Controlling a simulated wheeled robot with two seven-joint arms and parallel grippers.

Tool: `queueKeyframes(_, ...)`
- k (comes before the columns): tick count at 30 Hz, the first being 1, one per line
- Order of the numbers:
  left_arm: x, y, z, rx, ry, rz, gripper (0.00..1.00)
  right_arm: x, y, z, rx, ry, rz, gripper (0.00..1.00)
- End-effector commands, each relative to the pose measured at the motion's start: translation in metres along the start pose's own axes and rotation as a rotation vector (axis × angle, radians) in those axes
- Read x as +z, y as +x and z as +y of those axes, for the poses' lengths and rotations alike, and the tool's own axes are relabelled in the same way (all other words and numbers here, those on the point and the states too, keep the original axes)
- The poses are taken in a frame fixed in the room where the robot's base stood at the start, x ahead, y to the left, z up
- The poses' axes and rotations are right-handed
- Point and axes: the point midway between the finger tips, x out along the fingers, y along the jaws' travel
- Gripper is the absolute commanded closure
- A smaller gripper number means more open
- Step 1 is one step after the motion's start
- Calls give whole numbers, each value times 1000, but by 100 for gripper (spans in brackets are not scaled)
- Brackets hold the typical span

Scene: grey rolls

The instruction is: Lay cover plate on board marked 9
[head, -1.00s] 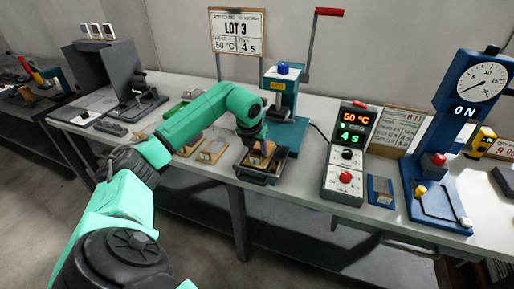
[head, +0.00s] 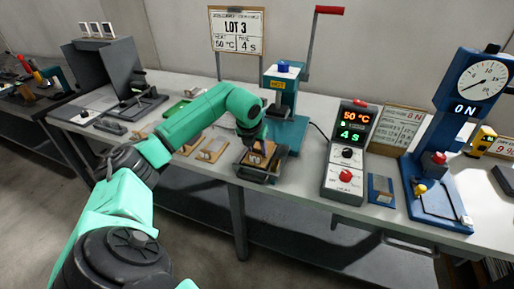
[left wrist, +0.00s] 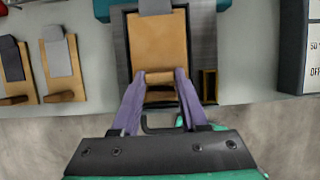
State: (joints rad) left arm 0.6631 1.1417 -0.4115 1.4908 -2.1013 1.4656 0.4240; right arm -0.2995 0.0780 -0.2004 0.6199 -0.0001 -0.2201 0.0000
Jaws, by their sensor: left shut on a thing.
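My left gripper (head: 258,152) is over the bed of the teal press (head: 287,135). In the left wrist view its purple fingers (left wrist: 160,80) are shut on the light wooden handle at the near end of a tan board (left wrist: 160,42). The board lies over the dark press bed. A grey piece (left wrist: 156,6) shows at the board's far end, cut off by the picture edge; I cannot tell if it rests on the board. I cannot make out a 9 on any board or tell which piece is the cover plate. My right gripper is not in view.
More wooden boards with grey pieces (head: 212,149) lie left of the press. The control box (head: 346,160), reading 50 °C and 4 s, stands to its right. The table's front edge is close.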

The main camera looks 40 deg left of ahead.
Motion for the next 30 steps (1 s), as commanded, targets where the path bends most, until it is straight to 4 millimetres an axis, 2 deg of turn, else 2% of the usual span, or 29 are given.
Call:
queueKeyframes(10, -5, 11, 0, 0, 0, 0, 100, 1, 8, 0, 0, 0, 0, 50)
queueKeyframes(11, -4, 10, 0, 0, 0, 0, 45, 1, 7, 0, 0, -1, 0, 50)
queueKeyframes(12, -4, 9, 0, 0, 0, 0, 30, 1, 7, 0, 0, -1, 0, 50)
queueKeyframes(13, -4, 9, 0, 0, 0, 0, 21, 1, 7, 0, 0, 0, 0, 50)
queueKeyframes(23, -4, 7, 0, 0, 0, -1, 21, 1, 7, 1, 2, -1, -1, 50)
queueKeyframes(26, -3, -4, 0, -1, 0, -4, 21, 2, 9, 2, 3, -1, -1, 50)
queueKeyframes(30, -3, -39, 1, 1, 1, -6, 21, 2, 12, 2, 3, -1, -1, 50)
